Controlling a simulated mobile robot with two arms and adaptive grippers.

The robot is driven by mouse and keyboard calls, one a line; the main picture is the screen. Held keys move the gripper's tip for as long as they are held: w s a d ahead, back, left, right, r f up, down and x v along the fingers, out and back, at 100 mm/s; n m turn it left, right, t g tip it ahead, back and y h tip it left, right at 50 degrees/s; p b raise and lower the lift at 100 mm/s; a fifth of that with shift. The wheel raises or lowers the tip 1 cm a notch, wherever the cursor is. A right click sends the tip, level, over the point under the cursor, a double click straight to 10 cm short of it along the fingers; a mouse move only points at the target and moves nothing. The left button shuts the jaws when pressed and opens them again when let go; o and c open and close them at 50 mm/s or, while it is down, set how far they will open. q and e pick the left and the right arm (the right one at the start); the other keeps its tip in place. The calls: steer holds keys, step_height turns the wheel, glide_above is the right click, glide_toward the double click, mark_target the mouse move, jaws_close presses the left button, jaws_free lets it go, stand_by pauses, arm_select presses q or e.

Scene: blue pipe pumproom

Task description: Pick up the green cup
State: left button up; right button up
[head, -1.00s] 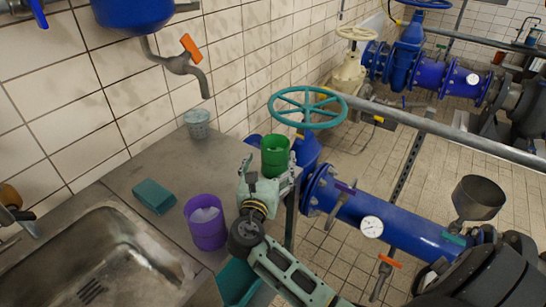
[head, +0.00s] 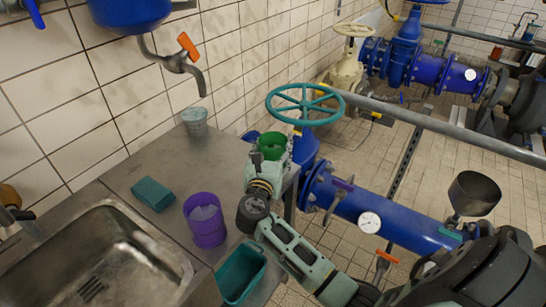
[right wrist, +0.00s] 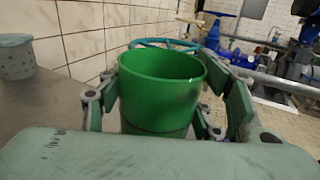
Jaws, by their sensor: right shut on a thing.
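The green cup (head: 272,143) stands upright near the right edge of the metal counter in the head view, partly hidden by my right gripper. My right gripper (head: 268,160) is at the cup. In the right wrist view the green cup (right wrist: 160,85) fills the middle, with the fingers of my right gripper (right wrist: 165,110) on both sides of it, shut on it. I cannot tell whether the cup's base, hidden in both views, touches the counter. My left gripper is not in view.
A purple cup (head: 205,222), a teal sponge (head: 153,194) and a grey cup (head: 195,122) stand on the counter (head: 165,160). The sink (head: 130,225) is at left. A teal bin (head: 240,277) is in front. A teal valve wheel (head: 305,104) rises just behind the green cup.

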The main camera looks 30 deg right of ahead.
steer(key=c, duration=0.8)
steer(key=shift+r, duration=0.1)
